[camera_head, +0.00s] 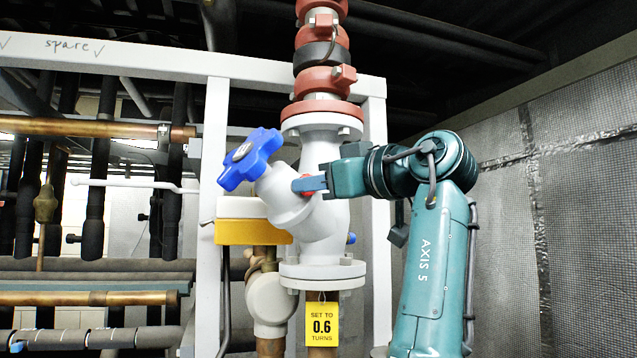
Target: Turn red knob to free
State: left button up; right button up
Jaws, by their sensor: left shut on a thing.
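The red knob (307,194) is a small round part on the side of the white valve body (322,240), near its middle. Most of it is hidden behind my left gripper's fingers. My left gripper (309,184) reaches it from the right, with its blue-grey fingers lying level across it. The gripper is shut on the red knob. The knob's turned position cannot be made out. My right gripper is not in view.
A blue handwheel (250,159) sticks out up and left of the knob. A yellow tag (322,325) reading "SET TO 0.6 TURNS" hangs below the valve. A white frame (214,150) and copper pipes (85,127) stand to the left.

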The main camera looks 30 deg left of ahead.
pick_arm(q)
jog(key=shift+c, duration=0.4)
jog(key=shift+n, duration=8.2)
jog(key=shift+f, duration=0.1)
jog(key=o, duration=1)
jog(key=shift+c, duration=0.2)
